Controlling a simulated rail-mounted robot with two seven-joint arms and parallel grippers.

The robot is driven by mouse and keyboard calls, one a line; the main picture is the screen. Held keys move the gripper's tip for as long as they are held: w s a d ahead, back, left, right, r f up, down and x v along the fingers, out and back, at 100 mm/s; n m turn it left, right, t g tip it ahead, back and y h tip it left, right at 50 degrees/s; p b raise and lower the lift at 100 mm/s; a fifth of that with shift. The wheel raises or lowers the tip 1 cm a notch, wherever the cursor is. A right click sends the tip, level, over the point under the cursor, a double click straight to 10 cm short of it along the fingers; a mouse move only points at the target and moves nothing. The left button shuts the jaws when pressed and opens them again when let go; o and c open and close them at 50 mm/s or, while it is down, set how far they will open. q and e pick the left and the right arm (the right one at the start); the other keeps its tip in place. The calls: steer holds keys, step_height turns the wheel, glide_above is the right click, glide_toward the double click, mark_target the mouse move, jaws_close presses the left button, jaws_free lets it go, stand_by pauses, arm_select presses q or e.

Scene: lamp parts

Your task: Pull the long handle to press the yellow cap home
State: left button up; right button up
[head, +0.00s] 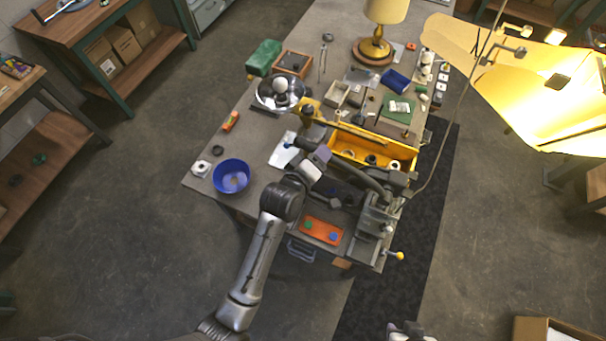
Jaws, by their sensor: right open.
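A grey press (372,222) stands at the near right corner of the bench. Its lever ends in a yellow knob (398,256) that sticks out past the bench edge. I cannot make out a separate yellow cap at the press. My left arm reaches up over the bench. Its gripper (298,147) is above the middle, left of the press, and its fingers blend with dark parts, so its opening is unclear. My right gripper (407,331) is open at the bottom edge, below the knob and well apart from it.
A yellow bin (372,152) lies behind the press. A blue bowl (231,176), a metal bowl (279,92) and an orange tray (321,230) sit on the bench. A lamp (376,45) stands at the back.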

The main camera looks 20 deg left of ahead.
arm_select(q)
steer(key=b+v, duration=0.1)
steer(key=v, duration=0.6)
steer(key=shift+s, duration=0.35)
steer(key=shift+a+r, duration=0.1)
steer(key=shift+r, duration=0.05)
